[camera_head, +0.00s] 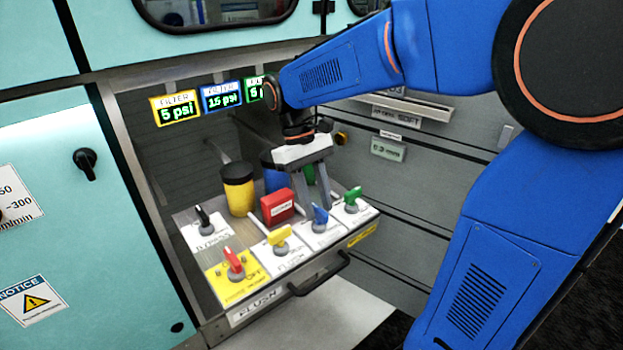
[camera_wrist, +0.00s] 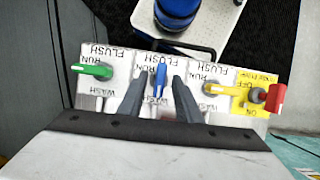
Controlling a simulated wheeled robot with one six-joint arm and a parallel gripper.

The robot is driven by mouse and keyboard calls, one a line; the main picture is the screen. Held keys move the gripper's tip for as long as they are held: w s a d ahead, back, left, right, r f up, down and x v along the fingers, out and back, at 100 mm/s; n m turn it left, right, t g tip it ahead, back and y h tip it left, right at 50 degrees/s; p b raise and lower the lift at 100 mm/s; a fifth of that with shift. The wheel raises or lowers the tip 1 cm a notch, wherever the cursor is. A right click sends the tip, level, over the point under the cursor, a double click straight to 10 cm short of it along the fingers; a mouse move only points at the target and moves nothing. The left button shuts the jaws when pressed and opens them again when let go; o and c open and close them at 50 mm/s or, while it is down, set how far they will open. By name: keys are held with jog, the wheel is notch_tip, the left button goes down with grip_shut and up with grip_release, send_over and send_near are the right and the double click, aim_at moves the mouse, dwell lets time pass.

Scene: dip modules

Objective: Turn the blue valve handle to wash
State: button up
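The blue valve handle (camera_head: 320,214) stands on a white labelled plate in the front row of the panel. It also shows in the wrist view (camera_wrist: 160,82), upright in the picture, with its plate's labels upside down and partly hidden by my fingers. In the head view my gripper (camera_head: 313,206) points down just above and behind the blue handle. In the wrist view my gripper (camera_wrist: 159,80) is open, one finger on each side of the blue handle, with visible gaps. I cannot tell whether the fingertips reach down to its height.
The green handle (camera_head: 353,195) is close on the right and the yellow handle (camera_head: 279,236) on the left. The red handle (camera_head: 233,259) and black handle (camera_head: 204,216) are farther left. A red box (camera_head: 277,206) and yellow-black canister (camera_head: 238,190) stand behind.

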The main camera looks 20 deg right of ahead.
jog(key=v, duration=1.7)
jog(key=s+d+f+m+t, duration=0.1)
jog(key=s+d+f+t, duration=0.2)
jog(key=s+f, duration=0.2)
jog(key=s+d+f+m+t+y, duration=0.1)
jog(key=s+d+f+t, duration=0.2)
jog(key=s+f, duration=0.3)
jog(key=s+d+f+m+t, duration=0.1)
jog(key=s+d+f+t, duration=0.2)
jog(key=s+f, duration=0.3)
jog(key=s, duration=0.3)
jog(key=shift+f+m, duration=0.25)
jog(key=shift+m, duration=0.15)
